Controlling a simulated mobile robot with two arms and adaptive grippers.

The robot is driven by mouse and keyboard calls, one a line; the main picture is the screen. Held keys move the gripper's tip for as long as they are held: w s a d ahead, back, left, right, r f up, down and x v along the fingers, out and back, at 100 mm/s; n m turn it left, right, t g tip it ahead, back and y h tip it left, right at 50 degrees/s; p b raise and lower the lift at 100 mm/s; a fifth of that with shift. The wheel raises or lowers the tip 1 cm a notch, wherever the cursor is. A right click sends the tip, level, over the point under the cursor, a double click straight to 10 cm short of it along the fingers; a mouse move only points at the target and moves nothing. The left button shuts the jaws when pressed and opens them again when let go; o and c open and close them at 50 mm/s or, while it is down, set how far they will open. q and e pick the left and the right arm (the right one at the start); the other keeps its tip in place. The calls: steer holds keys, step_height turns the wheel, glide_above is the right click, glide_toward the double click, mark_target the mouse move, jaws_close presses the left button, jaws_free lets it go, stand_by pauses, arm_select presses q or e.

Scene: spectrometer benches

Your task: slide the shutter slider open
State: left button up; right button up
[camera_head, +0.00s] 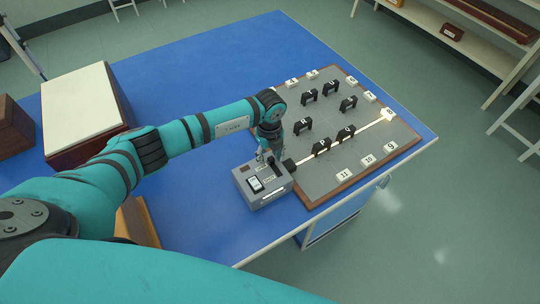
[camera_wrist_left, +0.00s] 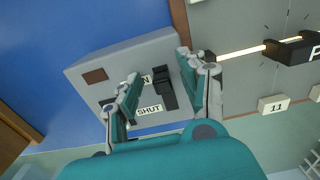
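The grey source box (camera_head: 262,186) sits at the left end of the optics board. The black shutter slider (camera_wrist_left: 163,88) is on its top, beside a partly hidden label ending in N and a label reading SHUT (camera_wrist_left: 149,110). The slider's raised knob appears to be at the end by the N label. My left gripper (camera_head: 266,155) is over the box; in the left wrist view its two fingers (camera_wrist_left: 159,68) are apart, one on each side of the slider, with visible gaps. A bright beam (camera_head: 373,124) runs across the board from the box side. My right gripper is not in view.
The grey board (camera_head: 330,172) carries several black lettered holders and white number tiles. A white-topped box (camera_head: 78,105) stands on the blue table (camera_head: 200,80) at left. The table's front edge is near.

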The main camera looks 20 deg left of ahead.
mark_target(270, 157)
arm_select(q)
steer(key=shift+d+r, duration=0.1)
step_height(270, 157, up, 12)
stand_by(0.5)
steer(key=shift+s+f, duration=0.1)
steer(key=shift+f, duration=0.1)
